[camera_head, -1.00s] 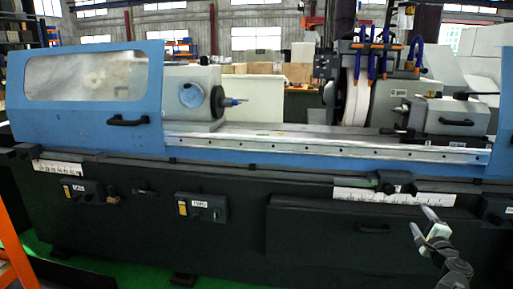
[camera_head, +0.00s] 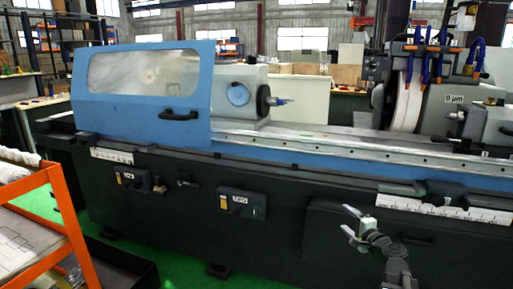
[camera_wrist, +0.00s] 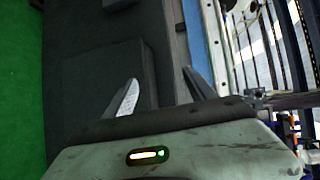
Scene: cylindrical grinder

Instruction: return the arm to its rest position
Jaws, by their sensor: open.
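My gripper (camera_head: 352,222) shows at the lower right in the head view, in front of the dark lower front of the grinder (camera_head: 290,235). In the wrist view my gripper (camera_wrist: 163,95) has its two fingers spread apart, with nothing between them. The wrist view looks past the fingers at the dark machine base, turned sideways, with green floor (camera_wrist: 20,90) at the left. My arm is partly folded, and its lower part runs off the bottom of the head view.
The grinder has a blue sliding guard (camera_head: 145,85), a spindle head (camera_head: 232,92) and a grinding wheel (camera_head: 407,95). An orange trolley (camera_head: 65,220) stands at the lower left. A dark open tray (camera_head: 125,265) lies on the green floor beside it.

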